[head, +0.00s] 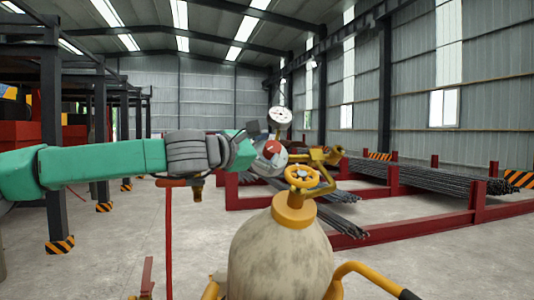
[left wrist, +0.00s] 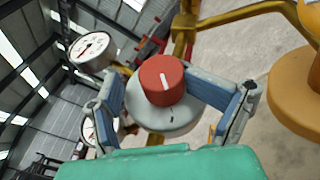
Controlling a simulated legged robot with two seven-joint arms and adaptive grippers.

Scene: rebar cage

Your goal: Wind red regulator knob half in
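The red regulator knob (left wrist: 162,80) sits on a pale round regulator face (left wrist: 178,122) in the left wrist view. Its white line points roughly up in that view, and a dark mark shows on the face below. My left gripper (left wrist: 168,92) is open, with blue-padded fingers on either side of the knob. A gap shows between each pad and the red knob; I cannot tell whether the pads touch the pale face. In the head view, the left gripper (head: 256,140) reaches the regulator from the left, and the knob (head: 272,149) shows beyond it. My right gripper is out of view.
A white gauge (head: 280,117) stands above the regulator. A yellow valve wheel (head: 301,176) tops the tan gas cylinder (head: 280,255) to the right of the gripper. Rebar bundles (head: 425,177) lie on red racks behind.

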